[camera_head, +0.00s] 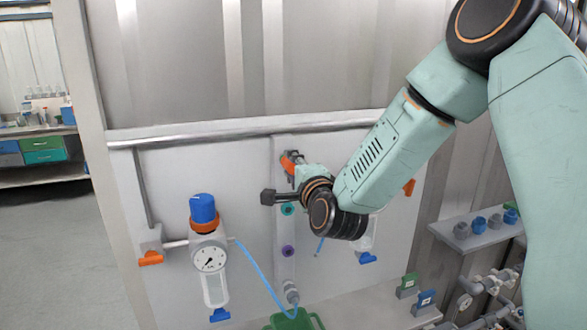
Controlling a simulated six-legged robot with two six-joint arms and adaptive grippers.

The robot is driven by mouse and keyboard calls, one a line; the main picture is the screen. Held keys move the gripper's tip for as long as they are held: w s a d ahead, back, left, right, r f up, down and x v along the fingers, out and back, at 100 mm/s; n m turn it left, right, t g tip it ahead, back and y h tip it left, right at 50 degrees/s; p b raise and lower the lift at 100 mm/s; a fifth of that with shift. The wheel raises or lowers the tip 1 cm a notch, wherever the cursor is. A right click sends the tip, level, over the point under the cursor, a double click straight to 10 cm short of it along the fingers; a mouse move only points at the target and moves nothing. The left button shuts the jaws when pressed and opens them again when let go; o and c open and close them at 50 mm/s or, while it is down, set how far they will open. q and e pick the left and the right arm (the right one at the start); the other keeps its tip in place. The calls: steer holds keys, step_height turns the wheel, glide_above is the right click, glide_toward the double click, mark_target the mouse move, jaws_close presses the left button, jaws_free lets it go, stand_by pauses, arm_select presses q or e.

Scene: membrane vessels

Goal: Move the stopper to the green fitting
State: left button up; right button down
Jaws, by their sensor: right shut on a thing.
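The green fitting (287,209) is a small teal ring on the pale vertical strip of the panel. My right gripper (272,197) is in front of this strip, just above and left of the green fitting, with its dark finger end pointing left. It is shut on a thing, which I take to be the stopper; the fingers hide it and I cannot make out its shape. I cannot tell whether it touches the panel. A purple fitting (288,250) sits lower on the same strip. My left gripper is not in view.
A vessel with a blue cap (203,208) and a gauge (210,259) stands left of the strip. A blue hose (257,276) runs to the strip's foot above a green container (293,320). A shelf (475,237) with small fittings is at right. A metal rail (220,131) crosses above.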

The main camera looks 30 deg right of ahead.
steer(key=c, duration=0.8)
jaws_free()
steer(key=shift+c, duration=0.2)
steer(key=v, duration=0.7)
steer(key=shift+s, duration=0.25)
